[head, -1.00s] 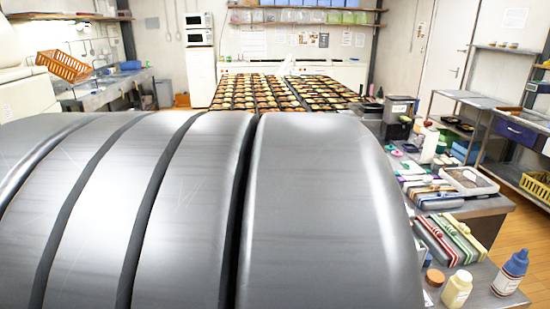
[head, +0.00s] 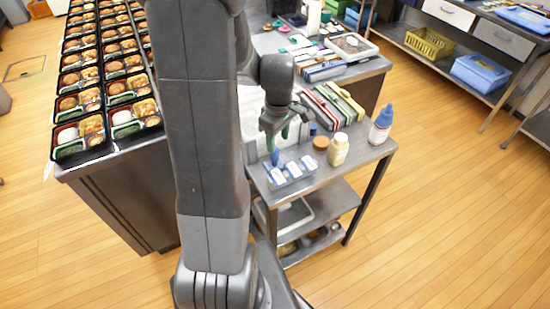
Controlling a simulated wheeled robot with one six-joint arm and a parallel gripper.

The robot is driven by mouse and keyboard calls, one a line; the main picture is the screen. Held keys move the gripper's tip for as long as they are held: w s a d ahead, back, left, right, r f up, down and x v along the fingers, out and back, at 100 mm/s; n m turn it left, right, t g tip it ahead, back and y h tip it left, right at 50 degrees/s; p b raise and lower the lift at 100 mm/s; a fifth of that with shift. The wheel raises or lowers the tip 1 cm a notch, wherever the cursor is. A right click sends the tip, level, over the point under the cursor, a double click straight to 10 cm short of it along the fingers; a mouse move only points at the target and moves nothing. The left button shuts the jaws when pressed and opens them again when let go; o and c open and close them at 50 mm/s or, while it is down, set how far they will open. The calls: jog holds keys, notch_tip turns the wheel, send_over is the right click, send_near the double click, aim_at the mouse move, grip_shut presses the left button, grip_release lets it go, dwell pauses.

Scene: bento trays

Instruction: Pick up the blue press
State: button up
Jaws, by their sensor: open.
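A small upright blue piece (head: 275,157), which I take to be the blue press, stands at the back left of a blue tray with white labels (head: 290,171). The tray is on the near left corner of the steel cart (head: 352,166). My gripper (head: 284,122) hangs over the cart, a little above and behind the blue piece, apart from it and empty as far as I can see. Its jaws are open, though small and dark in the picture. A green upright piece (head: 285,131) shows at the jaws; I cannot tell its exact place. My arm hides the area to the left.
A brown-lidded jar (head: 320,143), a cream bottle (head: 338,149) and a blue-capped bottle (head: 381,125) stand right of the tray. Striped boxes (head: 330,108) lie behind. A counter of bento trays (head: 75,132) is on the left. Floor at right is open.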

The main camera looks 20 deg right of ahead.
aim_at(275, 157)
notch_tip(275, 157, down, 3)
jog(key=shift+r, duration=0.1)
jog(key=f, duration=0.2)
jog(key=a+f+p, duration=0.1)
jog(key=f, duration=0.1)
jog(key=shift+f, duration=0.65)
jog(key=c, duration=1.1)
